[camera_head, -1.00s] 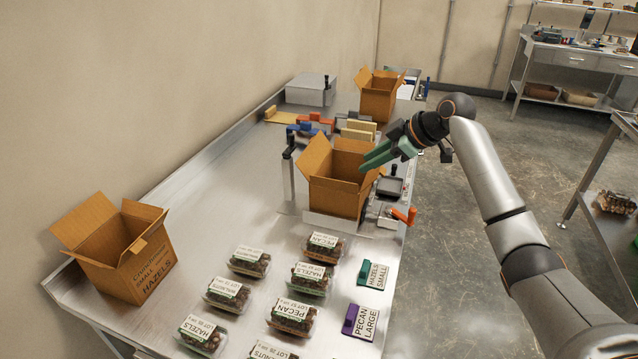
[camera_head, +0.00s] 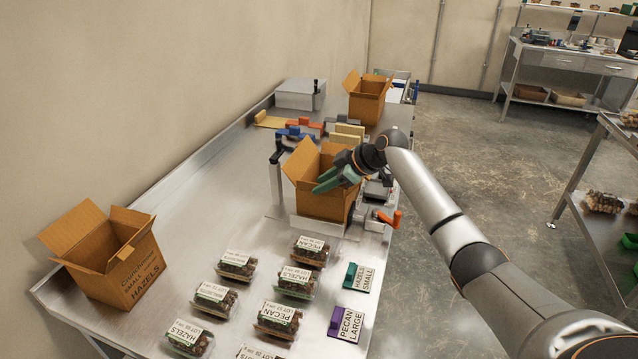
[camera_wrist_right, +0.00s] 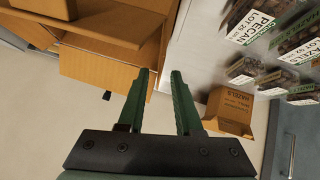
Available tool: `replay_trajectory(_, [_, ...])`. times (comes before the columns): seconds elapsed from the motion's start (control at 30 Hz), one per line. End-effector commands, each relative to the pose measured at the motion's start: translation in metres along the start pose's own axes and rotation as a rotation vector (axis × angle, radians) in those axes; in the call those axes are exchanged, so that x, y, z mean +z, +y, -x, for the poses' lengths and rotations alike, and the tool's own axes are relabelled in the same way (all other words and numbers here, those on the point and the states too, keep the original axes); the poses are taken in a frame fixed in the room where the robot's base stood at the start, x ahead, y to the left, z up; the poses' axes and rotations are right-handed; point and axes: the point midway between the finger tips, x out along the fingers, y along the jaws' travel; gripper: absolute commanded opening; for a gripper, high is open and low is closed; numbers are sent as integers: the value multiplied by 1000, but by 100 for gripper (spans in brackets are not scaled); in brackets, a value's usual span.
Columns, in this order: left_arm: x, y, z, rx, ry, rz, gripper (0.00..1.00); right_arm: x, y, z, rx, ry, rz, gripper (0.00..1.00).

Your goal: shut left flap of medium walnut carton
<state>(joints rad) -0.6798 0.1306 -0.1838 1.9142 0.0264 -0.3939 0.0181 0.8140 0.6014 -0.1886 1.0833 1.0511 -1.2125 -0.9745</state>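An open brown carton (camera_head: 322,203) stands mid-table with its flaps up; no label on it is readable, so I cannot tell whether it is the medium walnut one. Its left flap (camera_head: 299,160) stands up and leans outward. My right gripper (camera_head: 327,181), with green fingers, is at this carton's near right side, overlapping its upper part; I cannot tell if it touches. In the right wrist view the fingers (camera_wrist_right: 160,74) are apart with nothing between them, and a brown carton (camera_wrist_right: 100,78) fills the upper left. My left gripper is not in view.
An open small hazels carton (camera_head: 141,265) stands at the near left. Another open carton (camera_head: 367,105) stands at the back. Several nut clamshells (camera_head: 294,282) and two label blocks (camera_head: 346,323) lie in front. The table's left middle is clear.

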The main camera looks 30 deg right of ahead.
Motion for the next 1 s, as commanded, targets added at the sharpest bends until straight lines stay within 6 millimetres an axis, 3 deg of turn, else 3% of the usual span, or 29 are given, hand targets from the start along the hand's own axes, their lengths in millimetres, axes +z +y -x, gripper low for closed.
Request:
replay_trajectory(0.2, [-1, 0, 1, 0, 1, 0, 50, 0, 1, -16, 1, -1, 0, 34])
replay_trajectory(0.57, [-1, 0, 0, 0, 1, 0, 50, 0, 1, -19, 2, -1, 2, 33])
replay_trajectory(0.83, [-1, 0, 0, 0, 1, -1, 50, 0, 1, -19, 2, -1, 1, 2])
replay_trajectory(1.0, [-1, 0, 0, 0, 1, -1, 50, 0, 1, -19, 1, -1, 1, 0])
